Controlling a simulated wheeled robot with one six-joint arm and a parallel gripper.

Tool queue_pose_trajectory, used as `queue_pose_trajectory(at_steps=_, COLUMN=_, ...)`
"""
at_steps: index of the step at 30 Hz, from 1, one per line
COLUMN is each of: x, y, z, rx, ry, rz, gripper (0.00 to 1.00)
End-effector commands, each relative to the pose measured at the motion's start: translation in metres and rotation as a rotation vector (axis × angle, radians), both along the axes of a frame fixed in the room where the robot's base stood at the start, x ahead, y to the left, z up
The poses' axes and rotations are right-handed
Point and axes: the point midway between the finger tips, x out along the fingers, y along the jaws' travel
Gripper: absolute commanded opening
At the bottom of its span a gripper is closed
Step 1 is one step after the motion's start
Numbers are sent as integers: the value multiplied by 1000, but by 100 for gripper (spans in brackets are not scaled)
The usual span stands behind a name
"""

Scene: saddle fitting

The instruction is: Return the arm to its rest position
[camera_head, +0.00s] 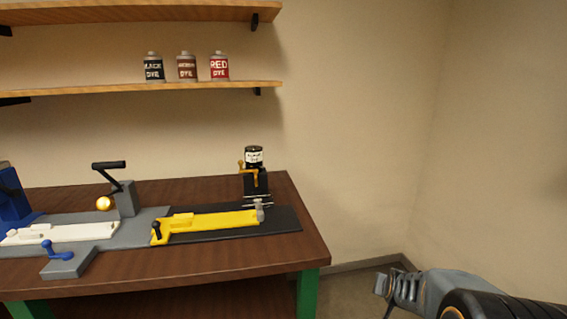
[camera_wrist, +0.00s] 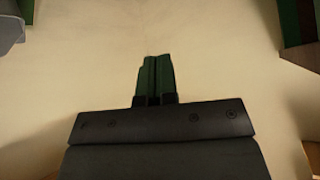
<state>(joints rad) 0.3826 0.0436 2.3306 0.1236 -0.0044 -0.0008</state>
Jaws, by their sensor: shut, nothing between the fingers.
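My gripper (camera_head: 384,291) shows at the lower right of the head view, off to the right of the workbench and apart from it. In the wrist view my gripper (camera_wrist: 155,62) has its two green fingers pressed together, with nothing between them. Behind the fingers there is only a plain pale surface. Part of my arm shows at the lower right of the head view.
Dye bottles (camera_head: 187,68) stand on a wall shelf (camera_head: 150,88). Bare wall and floor lie right of the bench.

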Motion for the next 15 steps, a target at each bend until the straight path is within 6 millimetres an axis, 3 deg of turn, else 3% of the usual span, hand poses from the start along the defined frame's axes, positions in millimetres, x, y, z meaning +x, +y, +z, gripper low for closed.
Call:
queue_pose_trajectory(at_steps=1, x=-9, y=30, z=50, rx=12, ry=37, rz=71, gripper=0)
queue_pose_trajectory(at_steps=6, x=-59, y=104, z=124, rx=41, ry=205, rz=268, gripper=0)
queue_pose_trajectory(at_steps=10, x=-101, y=138, z=163, rx=40, ry=316, rz=377, gripper=0)
queue_pose_trajectory(at_steps=15, x=-141, y=158, z=191, rx=31, ry=415, rz=461, gripper=0)
